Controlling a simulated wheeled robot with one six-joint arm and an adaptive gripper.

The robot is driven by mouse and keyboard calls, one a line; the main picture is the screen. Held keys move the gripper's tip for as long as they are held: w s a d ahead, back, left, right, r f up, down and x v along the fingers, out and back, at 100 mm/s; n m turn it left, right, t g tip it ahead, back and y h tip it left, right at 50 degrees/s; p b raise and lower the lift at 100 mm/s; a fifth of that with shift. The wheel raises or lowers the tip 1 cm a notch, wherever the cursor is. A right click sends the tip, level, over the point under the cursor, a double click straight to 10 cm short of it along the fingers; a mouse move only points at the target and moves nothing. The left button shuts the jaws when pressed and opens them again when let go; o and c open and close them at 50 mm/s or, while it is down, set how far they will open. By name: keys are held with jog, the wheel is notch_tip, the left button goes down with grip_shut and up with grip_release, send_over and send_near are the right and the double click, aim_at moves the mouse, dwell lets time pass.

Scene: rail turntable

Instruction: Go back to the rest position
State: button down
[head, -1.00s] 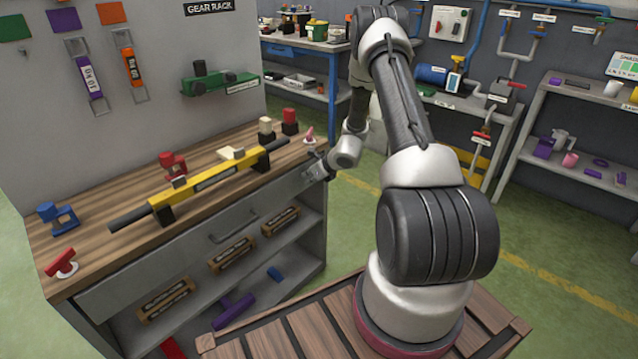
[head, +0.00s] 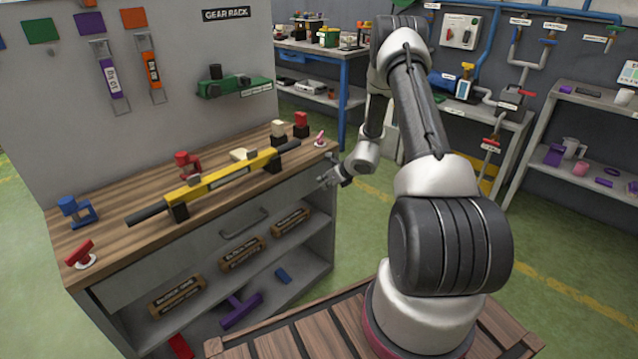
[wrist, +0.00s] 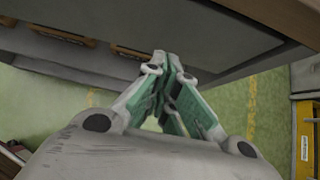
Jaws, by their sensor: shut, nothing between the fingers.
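My gripper (head: 326,180) is at the right end of the workbench, just off its front right corner and below the top's level. In the wrist view my gripper (wrist: 172,70) has its fingers together with nothing between them. The wooden workbench top (head: 120,240) lies to its left. In the wrist view the bench's grey side (wrist: 225,35) passes close beyond the fingertips; I cannot tell the exact gap.
A yellow bar with black ends (head: 215,182) rests on supports on the bench. Red, cream and blue pieces stand around it. A blue-framed table (head: 345,75) and grey shelves (head: 550,110) stand behind. Green floor (head: 560,250) on the right is open.

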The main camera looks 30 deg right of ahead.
jog(key=v, duration=1)
jog(key=s+a+r+n+g+y, duration=0.2)
jog(key=s+a+r+n+g, duration=0.15)
jog(key=s+n, duration=0.4)
jog(key=s+a+r+n+g+y, duration=0.2)
jog(key=s+a+r+n, duration=0.2)
jog(key=s+n, duration=0.4)
jog(key=s+a+r+n+h, duration=0.1)
jog(key=s+r+n+h, duration=0.2)
jog(key=s+r+n, duration=0.5)
jog(key=s+a+r+n+t+h, duration=0.1)
jog(key=s+r+n+h, duration=0.3)
jog(key=s+r+n, duration=0.4)
jog(key=s+v, duration=0.1)
jog(key=v, duration=1)
jog(key=shift+s+a+r, duration=0.15)
jog(key=shift+a+r, duration=0.05)
jog(key=shift+a, duration=0.2)
jog(key=shift+a+n+t, duration=0.1)
jog(key=shift+n+t, duration=0.15)
